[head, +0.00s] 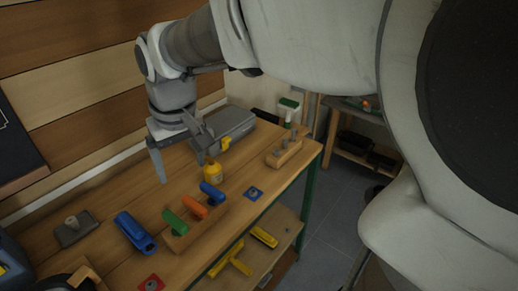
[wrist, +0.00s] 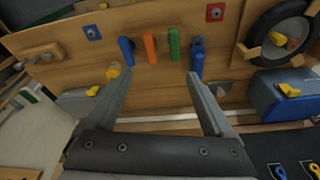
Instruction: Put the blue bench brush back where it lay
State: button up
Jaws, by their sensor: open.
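A long blue object (head: 134,231), which looks like the blue bench brush, lies on the wooden bench (head: 185,160) to the left of a small wooden rack (head: 181,243). In the wrist view the blue object (wrist: 197,58) lies just beyond my right fingertip in the picture. My gripper (head: 189,166) is open and empty above the bench, behind the rack and apart from the blue object. In the wrist view my gripper (wrist: 158,74) has its fingers wide apart, with bare bench between them. The blue object's underside is hidden.
The rack holds green (head: 175,222), orange (head: 195,206) and blue (head: 211,192) handles. A yellow bottle (head: 212,173) stands close to my gripper. A grey case (head: 230,122), a pegged block (head: 285,152), and blue (head: 254,193) and red (head: 151,284) squares are on the bench.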

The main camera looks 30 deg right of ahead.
jog(key=s+d+m+t, duration=0.1)
jog(key=s+d, duration=0.3)
jog(key=s, duration=0.3)
jog(key=s+d+m+t, duration=0.1)
jog(key=s+d+t, duration=0.1)
jog(key=s, duration=0.5)
jog(key=shift+d+r, duration=0.2)
jog(key=shift+d, duration=0.7)
